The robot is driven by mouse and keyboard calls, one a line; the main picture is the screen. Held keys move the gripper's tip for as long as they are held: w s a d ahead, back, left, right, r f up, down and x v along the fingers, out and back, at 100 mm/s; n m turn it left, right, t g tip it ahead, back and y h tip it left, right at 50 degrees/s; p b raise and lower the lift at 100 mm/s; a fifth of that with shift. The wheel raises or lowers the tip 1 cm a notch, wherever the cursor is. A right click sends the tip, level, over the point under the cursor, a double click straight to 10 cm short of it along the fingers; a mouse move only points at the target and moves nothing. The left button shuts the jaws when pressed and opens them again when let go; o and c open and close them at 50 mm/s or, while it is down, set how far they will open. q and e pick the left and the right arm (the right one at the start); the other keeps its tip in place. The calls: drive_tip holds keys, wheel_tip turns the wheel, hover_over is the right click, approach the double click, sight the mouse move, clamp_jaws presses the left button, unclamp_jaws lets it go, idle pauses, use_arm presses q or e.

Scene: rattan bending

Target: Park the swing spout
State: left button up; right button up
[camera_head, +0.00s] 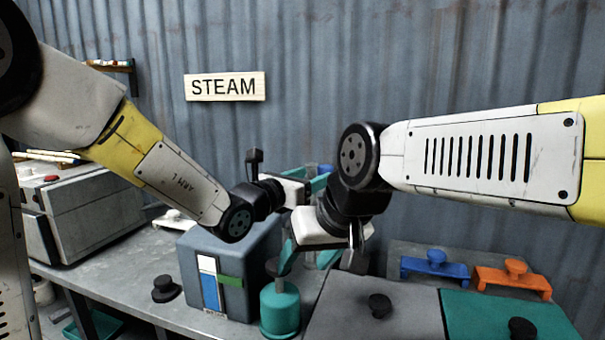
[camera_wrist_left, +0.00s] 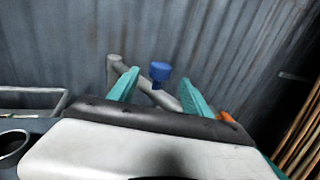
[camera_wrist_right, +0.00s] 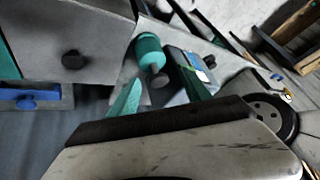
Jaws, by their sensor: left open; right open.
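The swing spout (camera_wrist_left: 154,92) appears in the left wrist view as a grey pipe with a blue knob (camera_wrist_left: 160,71) on top. In the head view only a bit of blue (camera_head: 326,168) shows behind my left gripper (camera_head: 320,181), and the pipe is mostly hidden. My left gripper is open, its teal fingers on either side of the knob in the picture; I cannot tell whether they touch the spout. My right gripper (camera_head: 308,260) is open, pointing down near the teal cylinder (camera_head: 280,311). In the right wrist view the cylinder (camera_wrist_right: 149,52) appears between the fingers, with no visible grip.
A grey-blue box (camera_head: 262,265) with a striped gauge stands left of the cylinder. A grey lid (camera_head: 340,310) and a teal lid (camera_head: 480,312) carry black knobs. Blue (camera_head: 435,266) and orange (camera_head: 513,278) clamps sit behind them. A corrugated wall (camera_head: 330,60) closes the back.

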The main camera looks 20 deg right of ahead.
use_arm(q)
drive_tip(key=shift+v, duration=0.8)
